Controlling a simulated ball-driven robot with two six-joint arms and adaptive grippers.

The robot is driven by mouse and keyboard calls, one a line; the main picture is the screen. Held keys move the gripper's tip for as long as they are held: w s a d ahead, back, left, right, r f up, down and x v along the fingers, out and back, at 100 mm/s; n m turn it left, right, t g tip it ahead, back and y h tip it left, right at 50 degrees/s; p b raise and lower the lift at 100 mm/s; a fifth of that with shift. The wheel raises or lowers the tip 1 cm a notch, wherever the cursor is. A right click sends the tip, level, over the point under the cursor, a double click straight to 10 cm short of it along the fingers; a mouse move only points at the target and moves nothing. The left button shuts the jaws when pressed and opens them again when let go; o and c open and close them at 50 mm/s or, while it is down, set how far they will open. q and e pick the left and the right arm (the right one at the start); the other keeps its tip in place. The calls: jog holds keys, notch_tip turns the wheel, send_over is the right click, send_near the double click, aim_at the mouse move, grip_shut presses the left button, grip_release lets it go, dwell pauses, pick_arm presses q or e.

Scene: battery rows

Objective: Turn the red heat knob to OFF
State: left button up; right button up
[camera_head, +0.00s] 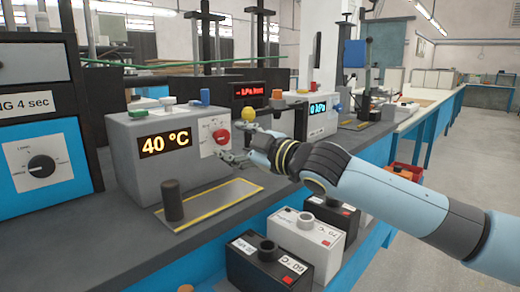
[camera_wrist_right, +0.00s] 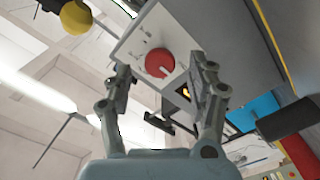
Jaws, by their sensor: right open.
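The red heat knob (camera_head: 221,136) sits on a white label plate on the front of the grey heater box (camera_head: 150,180), whose display reads 40 °C. In the right wrist view the red knob (camera_wrist_right: 160,63) is round, with a pale pointer mark near its edge; the printing around it is too small to read. My right gripper (camera_head: 237,142) is open and empty in front of the knob. In the right wrist view the fingers of the right gripper (camera_wrist_right: 165,75) stand apart on either side of the knob, which shows beyond them. My left gripper is out of view.
A yellow ball-topped part (camera_head: 221,110) is close above my right gripper. A dark cylinder (camera_head: 173,201) stands on a yellow-edged plate before the box. Black and white battery-like boxes (camera_head: 309,236) stand below the bench edge. The aisle at right is clear.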

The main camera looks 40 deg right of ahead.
jog(key=s, duration=0.9)
jog(key=shift+s+d, duration=0.35)
jog(key=shift+s, duration=0.05)
